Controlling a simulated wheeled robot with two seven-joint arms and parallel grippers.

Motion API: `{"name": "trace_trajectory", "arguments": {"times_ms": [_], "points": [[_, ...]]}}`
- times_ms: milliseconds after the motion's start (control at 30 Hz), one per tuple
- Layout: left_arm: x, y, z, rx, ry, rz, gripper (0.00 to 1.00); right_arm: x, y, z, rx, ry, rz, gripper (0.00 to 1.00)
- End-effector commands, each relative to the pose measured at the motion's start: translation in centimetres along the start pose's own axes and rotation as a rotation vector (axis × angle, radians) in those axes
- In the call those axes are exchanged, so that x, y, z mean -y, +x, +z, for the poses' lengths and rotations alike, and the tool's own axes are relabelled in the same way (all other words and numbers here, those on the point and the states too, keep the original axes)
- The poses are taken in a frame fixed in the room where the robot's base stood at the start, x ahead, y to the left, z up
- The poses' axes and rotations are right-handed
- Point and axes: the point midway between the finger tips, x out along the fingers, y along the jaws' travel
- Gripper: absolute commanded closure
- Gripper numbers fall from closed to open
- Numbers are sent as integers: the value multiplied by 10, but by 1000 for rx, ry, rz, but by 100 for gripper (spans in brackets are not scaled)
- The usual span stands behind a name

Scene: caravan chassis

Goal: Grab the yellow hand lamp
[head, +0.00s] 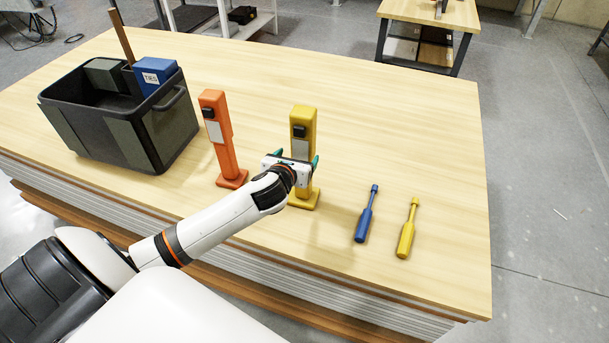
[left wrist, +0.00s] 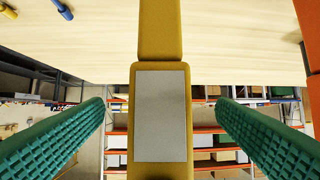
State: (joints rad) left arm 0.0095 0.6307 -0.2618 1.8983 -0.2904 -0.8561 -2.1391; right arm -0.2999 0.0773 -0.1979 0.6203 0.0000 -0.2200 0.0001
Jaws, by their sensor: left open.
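The yellow hand lamp (head: 302,125) stands upright on the wooden table, with a grey panel and a dark switch on its front. In the left wrist view the lamp (left wrist: 160,30) runs down the middle, its grey panel facing up the picture's centre. My left gripper (head: 291,163) is in front of the lamp's middle in the head view and hides part of it. In the left wrist view its green fingers (left wrist: 160,135) are open, one on each side of the lamp, with gaps between them and it. My right gripper is not in view.
An orange hand lamp (head: 217,135) stands just left of the yellow one. A blue screwdriver-like tool (head: 364,222) and a yellow one (head: 407,236) lie to the right. A black tote (head: 150,135) holding a blue box stands at the left.

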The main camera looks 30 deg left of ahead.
Motion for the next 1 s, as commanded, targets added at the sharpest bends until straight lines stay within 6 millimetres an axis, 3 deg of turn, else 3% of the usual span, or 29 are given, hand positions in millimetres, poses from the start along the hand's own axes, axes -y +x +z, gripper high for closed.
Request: {"name": "trace_trajectory", "arguments": {"times_ms": [267,600,900,1000], "points": [[0,21,-1,1,-3,-1,20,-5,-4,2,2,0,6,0],[0,62,0,1,-4,-1,20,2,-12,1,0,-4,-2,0],[0,67,1,2,-2,0,20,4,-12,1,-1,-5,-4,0],[0,67,1,2,-2,0,33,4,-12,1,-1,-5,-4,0]]}}
